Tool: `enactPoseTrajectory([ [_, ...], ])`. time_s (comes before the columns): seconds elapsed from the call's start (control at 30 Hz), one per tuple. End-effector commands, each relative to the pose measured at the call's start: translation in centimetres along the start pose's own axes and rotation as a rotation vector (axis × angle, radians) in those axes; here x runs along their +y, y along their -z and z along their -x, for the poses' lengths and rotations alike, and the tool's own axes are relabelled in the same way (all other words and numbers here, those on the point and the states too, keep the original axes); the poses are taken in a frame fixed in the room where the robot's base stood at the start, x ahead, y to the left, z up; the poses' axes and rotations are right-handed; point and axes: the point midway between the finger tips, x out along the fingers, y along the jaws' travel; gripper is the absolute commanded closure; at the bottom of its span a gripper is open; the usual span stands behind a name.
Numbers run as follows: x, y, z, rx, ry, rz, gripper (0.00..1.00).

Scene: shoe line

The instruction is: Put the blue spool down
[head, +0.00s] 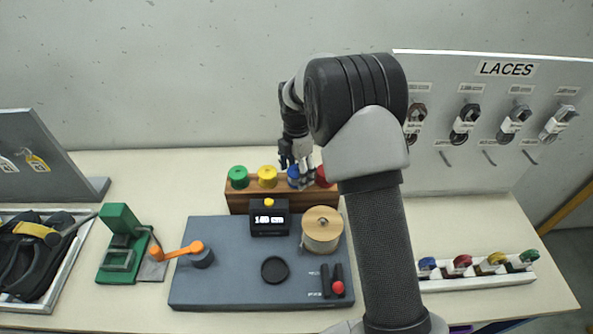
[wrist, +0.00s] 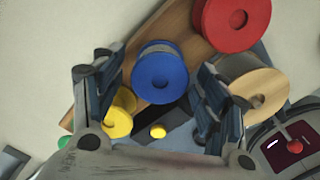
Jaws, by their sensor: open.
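The blue spool (wrist: 160,77) sits in the wooden rack (wrist: 172,28), between the yellow spool (wrist: 119,113) and the red spool (wrist: 236,22). In the head view the blue spool (head: 293,176) is partly hidden by my gripper. My gripper (wrist: 150,95) is open, with one finger on each side of the blue spool; I cannot tell whether either finger touches it. In the head view my gripper (head: 296,165) is over the right half of the rack (head: 240,200).
A green spool (head: 238,177) stands at the rack's left end. In front is a grey machine (head: 225,285) with a display (head: 269,218), a tan spool (head: 322,230) and an orange crank (head: 180,251). A lace board (head: 470,180) stands at the right.

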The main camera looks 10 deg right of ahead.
Motion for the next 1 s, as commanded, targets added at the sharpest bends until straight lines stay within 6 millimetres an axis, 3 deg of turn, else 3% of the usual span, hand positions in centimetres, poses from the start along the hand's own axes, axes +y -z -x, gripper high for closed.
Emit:
enactPoseTrajectory([
  [0.43, 0.1, 0.0, 8.9, -0.002, -0.004, 0.0, 0.33],
  [0.73, -0.1, 0.0, 12.3, -0.002, -0.005, -0.011, 0.33],
  [0.87, -1.4, 0.6, 14.8, -0.01, -0.027, -0.11, 0.33],
  [1.0, -4.8, 1.9, 19.4, -0.018, -0.08, -0.343, 0.33],
])
